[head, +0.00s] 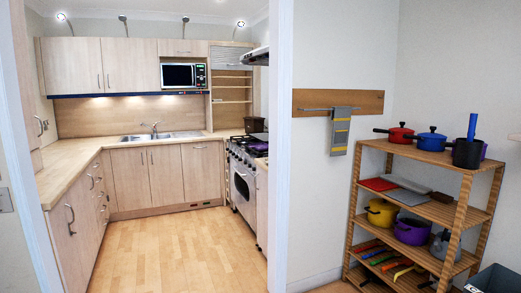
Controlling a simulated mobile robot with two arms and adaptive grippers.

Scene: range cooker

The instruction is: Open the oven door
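The range cooker (243,172) stands in the kitchen along the right side, seen at a steep angle past the edge of a white wall. Its oven door (242,187) faces left into the room and looks shut, with a small window in it. The cooker's rear right part is hidden by the wall. Neither of my grippers shows in the head view.
The wooden floor (180,250) in the kitchen is clear. A wooden shelf rack (456,222) with pots stands at the right, with a dark bin (493,281) near it. Counters (70,175) line the left.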

